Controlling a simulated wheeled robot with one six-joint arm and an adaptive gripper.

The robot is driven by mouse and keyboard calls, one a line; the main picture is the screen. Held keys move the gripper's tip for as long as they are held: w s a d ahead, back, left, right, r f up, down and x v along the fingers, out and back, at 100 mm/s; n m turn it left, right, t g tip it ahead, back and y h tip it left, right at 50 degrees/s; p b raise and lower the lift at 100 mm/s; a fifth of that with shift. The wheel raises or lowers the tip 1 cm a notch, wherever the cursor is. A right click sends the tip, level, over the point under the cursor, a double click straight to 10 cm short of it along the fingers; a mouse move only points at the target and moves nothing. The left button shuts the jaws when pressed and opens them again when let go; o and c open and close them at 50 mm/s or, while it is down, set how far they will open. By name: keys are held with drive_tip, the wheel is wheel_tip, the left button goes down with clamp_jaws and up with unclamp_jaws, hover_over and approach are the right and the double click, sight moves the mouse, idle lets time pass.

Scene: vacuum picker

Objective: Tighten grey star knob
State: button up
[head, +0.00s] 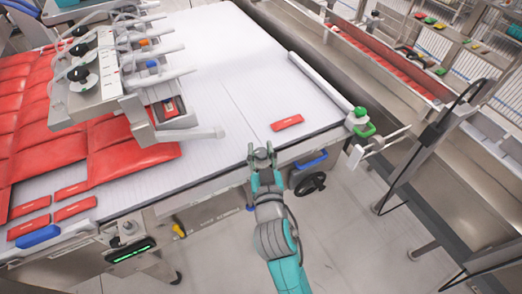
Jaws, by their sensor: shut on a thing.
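My gripper (262,150) reaches in from the bottom of the head view to the front edge of the white conveyor table. Its grey fingertips are closed on a small grey part at that edge, which I take to be the grey star knob (262,154). The fingers hide most of the knob, so its star shape and how far it is turned cannot be told.
A black handwheel (311,184) and a blue handle (311,160) sit just right of my gripper under the table edge. A red packet (287,122) lies on the white belt (220,60). The vacuum picker head (110,75) stands over red packs (125,150) at left.

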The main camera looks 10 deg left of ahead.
drive_tip(key=shift+a+m+h, duration=0.1)
drive_tip(key=shift+m+h, duration=1.3)
drive_tip(key=shift+h, duration=0.75)
drive_tip(key=shift+a+m+h, duration=0.1)
drive_tip(key=shift+m+h, duration=1.3)
drive_tip(key=shift+h, duration=0.75)
drive_tip(key=shift+d+f+m+g+h, duration=0.1)
drive_tip(key=shift+m+g+h, duration=0.45)
drive_tip(key=shift+m+h, duration=0.65)
drive_tip(key=shift+d+m+g+h, duration=0.1)
drive_tip(key=shift+m+g+h, duration=0.55)
drive_tip(key=shift+h, duration=0.95)
drive_tip(key=shift+m, duration=0.25)
drive_tip(key=o, duration=1.2)
drive_tip(key=v, duration=1.2)
drive_tip(key=shift+w+a+f, duration=0.1)
